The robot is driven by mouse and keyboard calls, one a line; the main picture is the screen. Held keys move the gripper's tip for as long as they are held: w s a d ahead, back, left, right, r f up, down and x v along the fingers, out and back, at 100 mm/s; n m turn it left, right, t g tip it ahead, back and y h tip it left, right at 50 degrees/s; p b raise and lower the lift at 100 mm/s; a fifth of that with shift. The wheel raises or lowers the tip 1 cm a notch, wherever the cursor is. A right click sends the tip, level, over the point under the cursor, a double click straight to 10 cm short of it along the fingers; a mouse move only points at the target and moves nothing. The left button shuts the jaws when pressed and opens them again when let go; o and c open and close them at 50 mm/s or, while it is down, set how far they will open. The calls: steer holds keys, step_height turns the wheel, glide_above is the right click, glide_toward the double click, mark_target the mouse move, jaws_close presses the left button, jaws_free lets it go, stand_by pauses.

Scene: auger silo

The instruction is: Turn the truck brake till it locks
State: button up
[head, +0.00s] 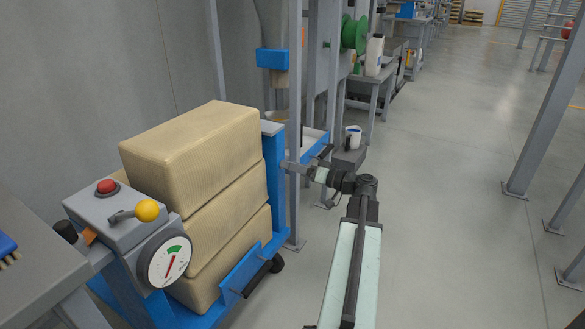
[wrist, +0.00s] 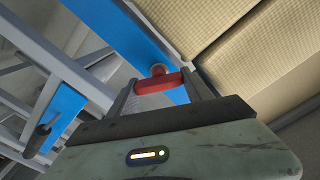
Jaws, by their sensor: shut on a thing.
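In the wrist view my gripper (wrist: 164,82) is shut on a short red bar, the truck brake handle (wrist: 155,84), with one finger at each end. A round reddish knob or pivot sits just behind the bar, against the truck's blue upright (wrist: 120,33). In the head view my gripper (head: 287,165) reaches left to the blue upright of the truck (head: 275,190). The brake handle cannot be made out there. The truck carries stacked beige sacks (head: 190,150). Whether the brake is locked cannot be told.
A grey control box (head: 110,215) with a red button, a yellow-knobbed lever (head: 147,210) and a dial (head: 165,262) stands at the front left. A grey post (head: 295,90) rises close to my gripper. A bench (head: 372,80) stands behind.

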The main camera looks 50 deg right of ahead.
steer(key=shift+m, duration=1.9)
steer(key=o, duration=1.4)
steer(key=shift+c, duration=0.2)
steer(key=shift+s+d, duration=0.1)
steer(key=v, duration=0.7)
steer(key=shift+s, duration=0.3)
